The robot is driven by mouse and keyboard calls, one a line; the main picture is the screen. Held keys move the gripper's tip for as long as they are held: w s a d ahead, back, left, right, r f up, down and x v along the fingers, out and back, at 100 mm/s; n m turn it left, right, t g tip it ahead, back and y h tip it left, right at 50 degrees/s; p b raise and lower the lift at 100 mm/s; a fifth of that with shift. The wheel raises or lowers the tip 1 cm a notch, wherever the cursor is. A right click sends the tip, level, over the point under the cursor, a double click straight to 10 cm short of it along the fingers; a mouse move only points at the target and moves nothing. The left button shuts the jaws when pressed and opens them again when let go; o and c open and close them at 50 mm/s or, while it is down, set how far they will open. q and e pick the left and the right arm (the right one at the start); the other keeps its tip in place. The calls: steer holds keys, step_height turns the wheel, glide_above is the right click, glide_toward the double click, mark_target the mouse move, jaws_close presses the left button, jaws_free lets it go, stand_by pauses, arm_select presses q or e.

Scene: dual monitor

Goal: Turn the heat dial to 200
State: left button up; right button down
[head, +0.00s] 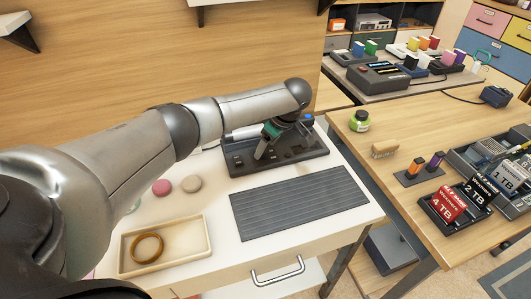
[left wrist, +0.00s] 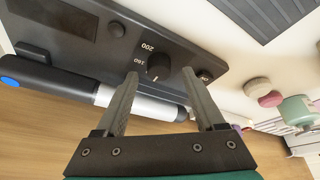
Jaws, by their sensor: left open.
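The heat dial (left wrist: 158,67) is a small black round knob on a black device (left wrist: 190,40), with white numbers 160 and 200 printed beside it. Its exact pointer direction is too small to tell. My left gripper (left wrist: 160,75) is open, with one fingertip on each side of the dial; I cannot tell whether either touches it. In the head view my left gripper (head: 266,146) reaches down over the device (head: 300,157), and the arm and gripper hide the dial. My right gripper is not in view.
A pen-like tool with a blue end (left wrist: 10,80) lies along the device. A grey ribbed mat (head: 298,203) lies in front. A wooden tray (head: 190,254) with a brown ring and two round pucks sit to the left. Another table (head: 400,215) with boxes is at right.

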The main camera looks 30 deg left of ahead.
arm_select(q)
steer(key=shift+x, duration=0.95)
steer(key=shift+r, duration=0.1)
jaws_close()
